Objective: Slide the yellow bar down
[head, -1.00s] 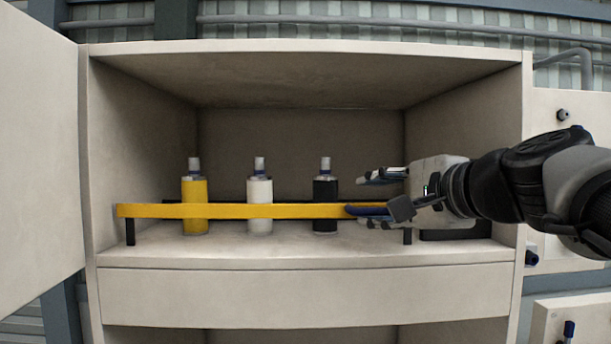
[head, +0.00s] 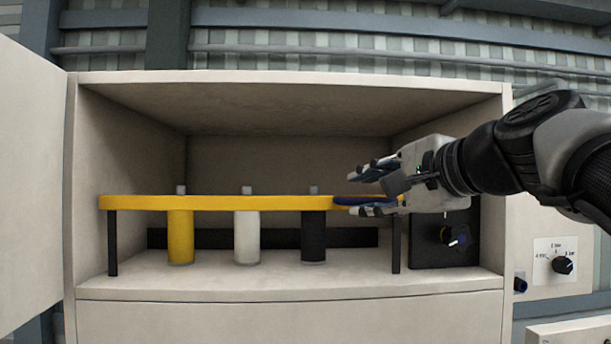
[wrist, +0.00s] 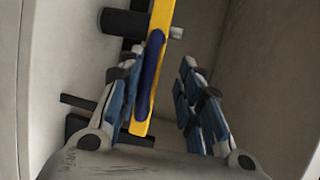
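The yellow bar (head: 222,203) runs level across the front of the cabinet opening, at the bottles' shoulders, between two black posts. A dark blue grip (head: 358,201) is near its right end. My gripper (head: 358,188) is at this end, its fingers spread above and below the bar. In the wrist view, the bar (wrist: 162,18) and blue grip (wrist: 149,75) lie between the fingers, close to the left-hand ones, with a clear gap to the right-hand ones. Contact is hard to tell. The yellow (head: 180,238), white (head: 247,238) and black (head: 314,238) bottles stand upright behind the bar.
An open door (head: 30,190) stands at the left. A pressure dial (head: 563,265) is outside at the right. The shelf front (head: 230,284) is clear.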

